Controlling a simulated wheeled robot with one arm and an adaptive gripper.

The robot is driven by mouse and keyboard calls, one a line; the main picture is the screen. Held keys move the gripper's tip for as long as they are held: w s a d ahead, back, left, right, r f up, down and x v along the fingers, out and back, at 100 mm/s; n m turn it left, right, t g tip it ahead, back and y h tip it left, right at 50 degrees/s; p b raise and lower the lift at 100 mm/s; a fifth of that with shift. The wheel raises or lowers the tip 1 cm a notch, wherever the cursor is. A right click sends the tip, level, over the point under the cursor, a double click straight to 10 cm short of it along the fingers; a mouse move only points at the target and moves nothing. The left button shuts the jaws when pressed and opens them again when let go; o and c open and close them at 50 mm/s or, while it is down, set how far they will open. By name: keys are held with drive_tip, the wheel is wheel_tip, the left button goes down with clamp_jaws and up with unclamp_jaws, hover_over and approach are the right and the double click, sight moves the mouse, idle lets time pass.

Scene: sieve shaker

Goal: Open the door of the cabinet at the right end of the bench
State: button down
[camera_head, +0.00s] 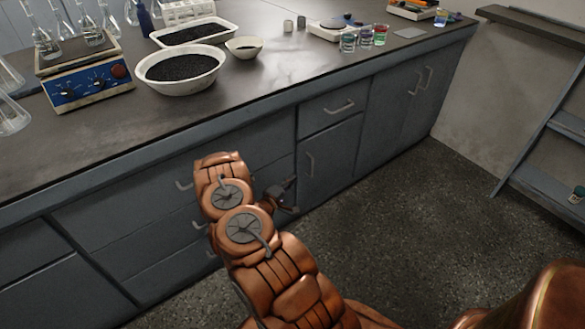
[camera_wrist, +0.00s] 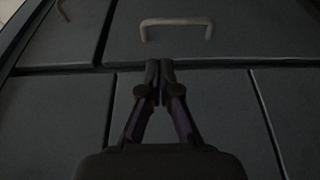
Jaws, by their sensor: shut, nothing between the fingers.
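A bar handle (camera_wrist: 177,23) on a grey panel lies just beyond the tips. The right-end doors are not identifiable there.
A drawer (camera_head: 338,110) sits above the narrower door, and more drawers (camera_head: 130,225) lie to the left. A scale, trays of dark grains and glassware stand on the worktop (camera_head: 282,75). The floor (camera_head: 430,215) before the right-end cabinet is clear; a blue rack (camera_head: 550,135) stands farther right.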

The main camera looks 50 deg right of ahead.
sight(305, 165)
drive_tip(key=d, duration=0.9)
drive_tip(key=shift+w+d, duration=0.3)
